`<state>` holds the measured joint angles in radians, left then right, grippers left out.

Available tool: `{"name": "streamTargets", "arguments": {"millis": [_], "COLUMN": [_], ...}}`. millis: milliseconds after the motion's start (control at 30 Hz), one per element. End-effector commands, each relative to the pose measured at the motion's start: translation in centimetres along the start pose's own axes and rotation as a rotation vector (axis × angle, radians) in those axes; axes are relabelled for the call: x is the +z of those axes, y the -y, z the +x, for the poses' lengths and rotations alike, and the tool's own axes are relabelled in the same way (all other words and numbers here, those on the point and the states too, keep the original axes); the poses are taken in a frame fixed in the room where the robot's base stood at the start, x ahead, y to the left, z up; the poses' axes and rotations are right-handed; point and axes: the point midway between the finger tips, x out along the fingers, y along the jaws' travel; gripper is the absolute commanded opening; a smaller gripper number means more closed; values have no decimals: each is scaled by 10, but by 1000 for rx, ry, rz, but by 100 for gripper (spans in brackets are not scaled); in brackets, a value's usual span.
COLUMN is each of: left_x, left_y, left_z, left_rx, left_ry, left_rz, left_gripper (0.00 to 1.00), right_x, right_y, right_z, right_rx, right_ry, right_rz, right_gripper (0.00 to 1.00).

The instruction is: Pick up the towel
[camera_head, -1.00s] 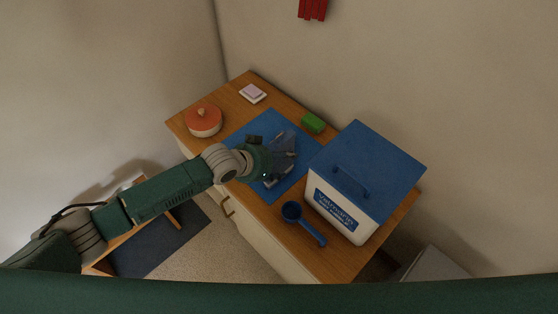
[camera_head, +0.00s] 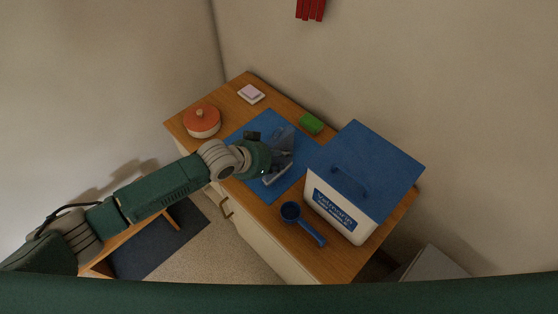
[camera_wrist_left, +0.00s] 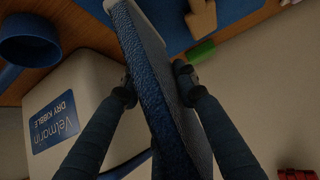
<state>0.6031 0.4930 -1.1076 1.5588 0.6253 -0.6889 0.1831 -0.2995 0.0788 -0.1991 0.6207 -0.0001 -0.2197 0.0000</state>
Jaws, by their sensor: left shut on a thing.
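The towel looks like a blue, textured, folded cloth. In the left wrist view it (camera_wrist_left: 150,75) stands on edge between the two fingers of my left gripper (camera_wrist_left: 155,86), which is shut on it. In the head view my left gripper (camera_head: 279,155) is over the blue mat on the wooden cabinet top, and the gripper and wrist hide most of the towel. I cannot tell whether the towel still touches the mat. My right gripper is not in view.
The blue mat (camera_head: 256,126) lies on the cabinet. A white bin with a blue lid (camera_head: 368,170) stands close on the right, with a blue scoop (camera_head: 291,211) in front. A green block (camera_head: 312,124), an orange-lidded pot (camera_head: 202,120) and a pale stack (camera_head: 251,93) stand around.

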Motion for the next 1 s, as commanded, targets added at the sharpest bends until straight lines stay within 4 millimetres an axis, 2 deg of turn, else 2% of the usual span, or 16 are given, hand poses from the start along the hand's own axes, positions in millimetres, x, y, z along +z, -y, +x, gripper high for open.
{"name": "streamTargets", "arguments": {"millis": [600, 800, 1000], "left_x": [-102, -121, -128], "left_y": [1, 0, 0], "left_z": [-100, -120, -128], "left_rx": [-1, -1, -1], "left_ry": [-5, -3, -1], "left_rz": [1, 1, 0], "left_gripper": [2, 2, 2], "right_x": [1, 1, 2], "right_y": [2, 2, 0], "right_z": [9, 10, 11], "right_rx": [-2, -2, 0], "right_ry": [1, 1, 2], "right_rz": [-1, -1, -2], "right_gripper": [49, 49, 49]}}
